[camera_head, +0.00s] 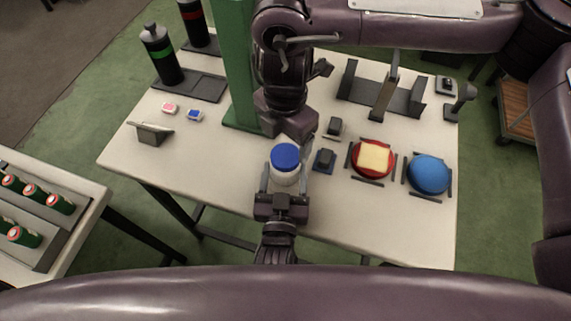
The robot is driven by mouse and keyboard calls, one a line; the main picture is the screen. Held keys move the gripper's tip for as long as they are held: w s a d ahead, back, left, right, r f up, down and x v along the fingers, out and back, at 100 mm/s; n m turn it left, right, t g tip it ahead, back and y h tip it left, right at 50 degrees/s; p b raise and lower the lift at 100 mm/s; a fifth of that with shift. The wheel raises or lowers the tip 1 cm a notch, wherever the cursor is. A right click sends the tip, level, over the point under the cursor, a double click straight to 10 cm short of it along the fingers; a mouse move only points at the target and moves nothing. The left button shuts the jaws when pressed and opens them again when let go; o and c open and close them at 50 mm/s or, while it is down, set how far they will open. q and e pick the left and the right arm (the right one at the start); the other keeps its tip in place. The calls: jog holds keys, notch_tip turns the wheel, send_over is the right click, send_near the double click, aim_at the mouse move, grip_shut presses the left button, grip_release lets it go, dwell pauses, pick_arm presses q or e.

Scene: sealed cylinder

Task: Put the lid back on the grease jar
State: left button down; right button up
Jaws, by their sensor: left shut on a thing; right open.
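A white jar (285,178) stands upright near the front middle of the table. A blue lid (285,155) sits on top of it; whether it is fully seated or screwed down I cannot tell. My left gripper (284,182) comes from the front, shut on the jar with one finger on each side. My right gripper (289,138) hangs just behind and above the lid, open and empty. Its fingers are partly hidden, and I cannot tell whether they touch the lid.
Right of the jar are a small dark block on a blue base (324,160), a red disc with a yellow pad (360,167) and a blue dome (430,173). A green post (238,70) stands behind left. A dark rack (408,100) is at the back right.

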aim_at(286, 155)
dwell(0.3)
jog(key=n, duration=0.2)
jog(key=r+n, duration=0.1)
jog(key=n, duration=0.3)
jog(key=shift+r+n, duration=0.3)
jog(key=shift+r, duration=0.05)
jog(key=n, duration=0.2)
jog(key=r+n, duration=0.1)
jog(key=shift+n, duration=0.4)
jog(key=n, duration=0.3)
jog(key=shift+r+n, duration=0.35)
jog(key=shift+n, duration=0.05)
jog(key=shift+f, duration=4)
jog(key=c, duration=1)
